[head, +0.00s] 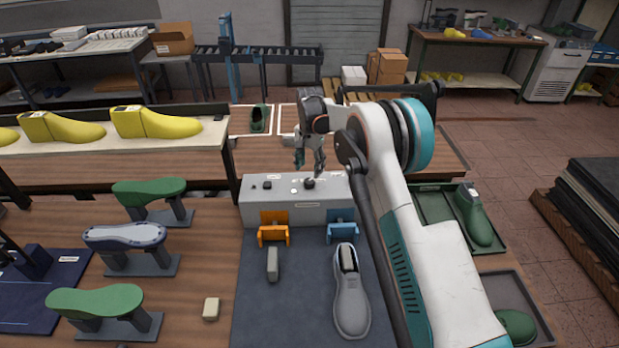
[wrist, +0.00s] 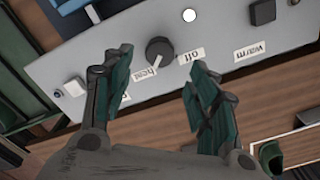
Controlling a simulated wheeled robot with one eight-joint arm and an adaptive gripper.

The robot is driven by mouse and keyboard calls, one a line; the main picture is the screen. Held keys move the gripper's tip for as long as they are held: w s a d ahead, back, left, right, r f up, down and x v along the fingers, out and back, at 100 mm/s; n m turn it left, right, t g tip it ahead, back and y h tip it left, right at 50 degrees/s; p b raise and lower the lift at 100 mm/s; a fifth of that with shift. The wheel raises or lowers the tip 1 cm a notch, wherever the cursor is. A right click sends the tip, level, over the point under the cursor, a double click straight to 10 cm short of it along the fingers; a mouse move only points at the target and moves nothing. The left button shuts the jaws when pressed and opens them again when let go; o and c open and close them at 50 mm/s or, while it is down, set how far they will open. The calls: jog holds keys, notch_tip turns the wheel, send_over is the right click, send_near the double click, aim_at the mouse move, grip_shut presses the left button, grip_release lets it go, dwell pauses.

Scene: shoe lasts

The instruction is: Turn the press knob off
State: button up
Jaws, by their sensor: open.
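The black round press knob (wrist: 160,50) sits on a light grey control panel (wrist: 120,48), and its white pointer mark faces the "heat" label (wrist: 145,75). The "off" label (wrist: 190,57) is beside it to the right in the wrist view, with "warm" (wrist: 250,50) further right. In the head view the knob (head: 309,184) is on top of the grey box (head: 290,211). My gripper (head: 311,168) is above the knob, pointing down. In the wrist view my gripper (wrist: 160,78) is open, its two teal fingers spread to either side below the knob, with nothing between them.
The panel also carries a black square button (wrist: 262,12), a round white light (wrist: 189,15) and a white square button (wrist: 75,87). Orange (head: 274,232) and blue (head: 342,228) brackets stand before the box. A grey shoe last (head: 350,300) lies on the dark mat (head: 300,318).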

aim_at(309, 180)
notch_tip(309, 180, down, 6)
jog(key=shift+r, duration=0.1)
dwell(0.4)
jog(key=c, duration=1.1)
